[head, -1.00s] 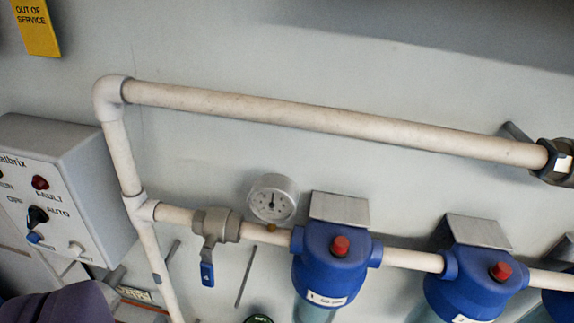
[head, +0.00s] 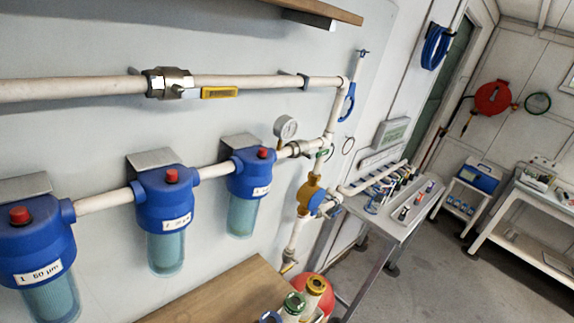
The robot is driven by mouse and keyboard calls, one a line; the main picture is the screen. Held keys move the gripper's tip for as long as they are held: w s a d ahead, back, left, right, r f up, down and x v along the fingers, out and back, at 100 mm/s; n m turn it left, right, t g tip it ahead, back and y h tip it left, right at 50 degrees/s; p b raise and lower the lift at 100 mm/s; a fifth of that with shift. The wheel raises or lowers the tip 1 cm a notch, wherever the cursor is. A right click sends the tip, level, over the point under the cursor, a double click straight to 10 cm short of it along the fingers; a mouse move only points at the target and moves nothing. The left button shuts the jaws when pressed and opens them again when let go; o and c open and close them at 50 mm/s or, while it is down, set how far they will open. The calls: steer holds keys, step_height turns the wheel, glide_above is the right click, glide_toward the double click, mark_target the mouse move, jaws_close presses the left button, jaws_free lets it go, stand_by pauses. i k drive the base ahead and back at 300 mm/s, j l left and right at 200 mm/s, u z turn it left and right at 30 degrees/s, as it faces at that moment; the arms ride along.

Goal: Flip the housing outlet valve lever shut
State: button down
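A small valve (head: 298,149) sits on the lower pipe just right of the third blue filter housing (head: 250,172), the place of the housing outlet. A small green piece (head: 322,154), perhaps its lever, shows at its right end; it is too small to tell how the lever is turned. On the upper pipe, a metal valve (head: 168,83) has a yellow lever (head: 219,92) lying roughly along the pipe. My gripper is not in view.
Two more blue housings (head: 165,200) (head: 38,245) hang on the wall. A gauge (head: 285,127) stands above the small valve.

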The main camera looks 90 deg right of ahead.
mark_target(322, 153)
steer(key=k+j+z, duration=0.15)
steer(key=z, duration=0.35)
steer(key=k+z, duration=0.2)
steer(key=z, duration=0.3)
steer(key=k+z, duration=0.2)
steer(key=z, duration=0.95)
steer(key=i+l, duration=0.4)
steer(key=i+l+z, duration=0.1)
steer(key=i+l, duration=0.25)
steer(key=i, duration=0.2)
